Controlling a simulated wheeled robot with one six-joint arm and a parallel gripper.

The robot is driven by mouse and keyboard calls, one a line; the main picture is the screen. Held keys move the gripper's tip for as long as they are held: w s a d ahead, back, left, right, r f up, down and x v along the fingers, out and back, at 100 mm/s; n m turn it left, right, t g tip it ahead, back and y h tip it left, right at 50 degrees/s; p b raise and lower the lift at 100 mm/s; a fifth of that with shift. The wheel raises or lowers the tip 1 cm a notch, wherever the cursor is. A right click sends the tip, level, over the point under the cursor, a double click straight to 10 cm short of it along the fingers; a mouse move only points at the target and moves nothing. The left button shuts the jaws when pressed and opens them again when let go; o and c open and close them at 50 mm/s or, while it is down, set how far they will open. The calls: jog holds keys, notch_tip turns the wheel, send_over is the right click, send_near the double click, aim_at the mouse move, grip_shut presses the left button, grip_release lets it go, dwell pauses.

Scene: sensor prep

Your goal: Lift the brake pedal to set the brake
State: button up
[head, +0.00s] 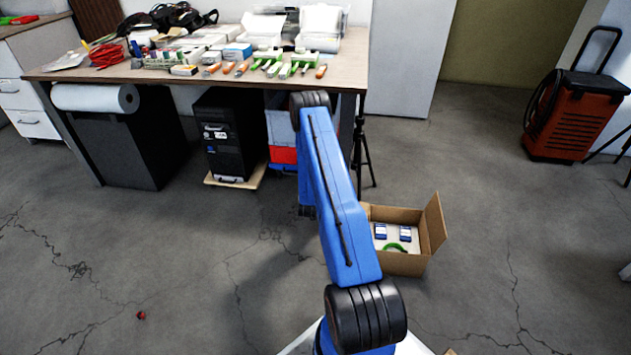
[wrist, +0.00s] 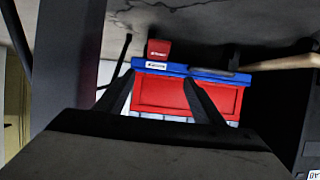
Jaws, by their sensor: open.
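In the wrist view a small red tab with pale lettering (wrist: 158,48) stands out beside a blue edge strip (wrist: 205,73). It looks like the brake pedal, but I cannot tell for sure, nor how far it is tilted. My gripper (wrist: 158,78) is open, with its two dark fingers spread and nothing between them. The fingertips overlap the blue strip and the red panel (wrist: 165,97) in the picture, and the tab lies past them. I see no contact with the tab. In the head view my blue arm hides the gripper, and I cannot pick out the pedal.
The worktable (head: 345,72) is crowded with tools and boxes. Under it stand a black computer (head: 222,140) on a wooden board (head: 235,180) and a red and blue crate (head: 283,155). A tripod (head: 361,150) and an open cardboard box (head: 400,264) are close to my arm.

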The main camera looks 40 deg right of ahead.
jog(key=x, duration=0.6)
jog(key=f+x, duration=0.1)
jog(key=x, duration=0.5)
jog(key=s+x, duration=0.1)
jog(key=x, duration=0.4)
jog(key=shift+w+d+f, duration=0.25)
jog(key=shift+d+f, duration=0.05)
jog(key=shift+f, duration=0.05)
